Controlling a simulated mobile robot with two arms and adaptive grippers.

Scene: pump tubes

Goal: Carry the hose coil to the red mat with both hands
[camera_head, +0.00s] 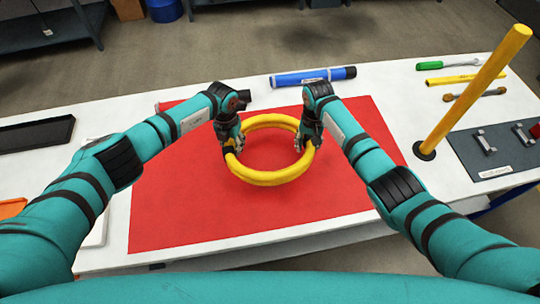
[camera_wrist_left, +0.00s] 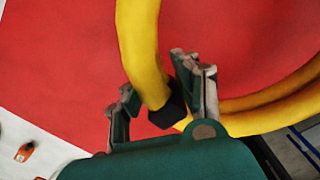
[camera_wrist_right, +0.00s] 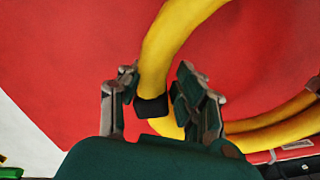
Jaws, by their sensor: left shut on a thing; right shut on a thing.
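The yellow hose coil (camera_head: 270,178) is a ring over the middle of the red mat (camera_head: 330,200). My left gripper (camera_head: 232,143) is shut on the coil's left side. My right gripper (camera_head: 306,141) is shut on its right side. In the left wrist view the hose (camera_wrist_left: 142,45) passes between the fingers beside a black band. In the right wrist view the hose (camera_wrist_right: 168,45) also passes between the fingers at a black band. The coil looks roughly level. I cannot tell whether it touches the mat or hangs just above it.
A blue tube (camera_head: 300,78) lies behind the mat. A black tray (camera_head: 36,134) is at the left. A yellow post (camera_head: 475,92) stands upright at the right, near a grey plate (camera_head: 495,160) with metal brackets. A green screwdriver (camera_head: 450,65) lies at the back right. The mat's front is clear.

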